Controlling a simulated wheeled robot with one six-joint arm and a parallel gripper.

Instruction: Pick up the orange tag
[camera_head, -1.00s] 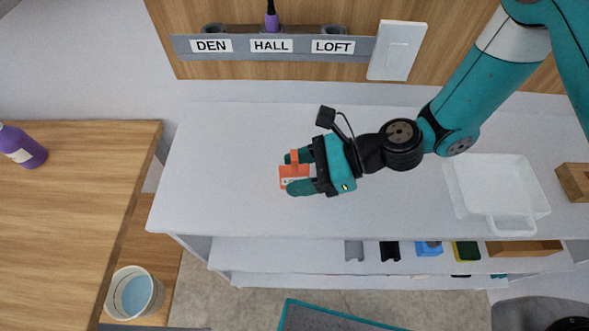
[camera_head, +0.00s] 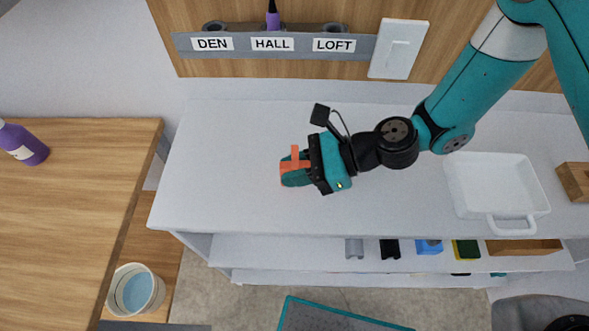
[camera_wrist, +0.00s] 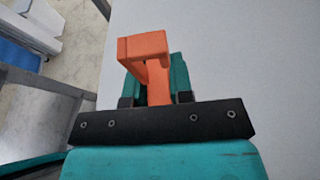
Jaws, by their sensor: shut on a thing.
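The orange tag (camera_head: 294,161) is at my gripper (camera_head: 295,171) above the white tabletop, left of its middle. My gripper has teal fingers and is shut on the tag. In the wrist view the orange tag (camera_wrist: 146,52) rises between the two teal fingers (camera_wrist: 157,82) and its upper part sticks out past them. I cannot tell whether the tag touches the tabletop.
A white tray (camera_head: 455,185) stands on the right of the white table (camera_head: 230,135). Behind it is a grey rack (camera_head: 352,45) labelled DEN, HALL and LOFT, with a purple item in HALL. A wooden counter (camera_head: 70,200) with a purple bottle (camera_head: 22,144) is at left.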

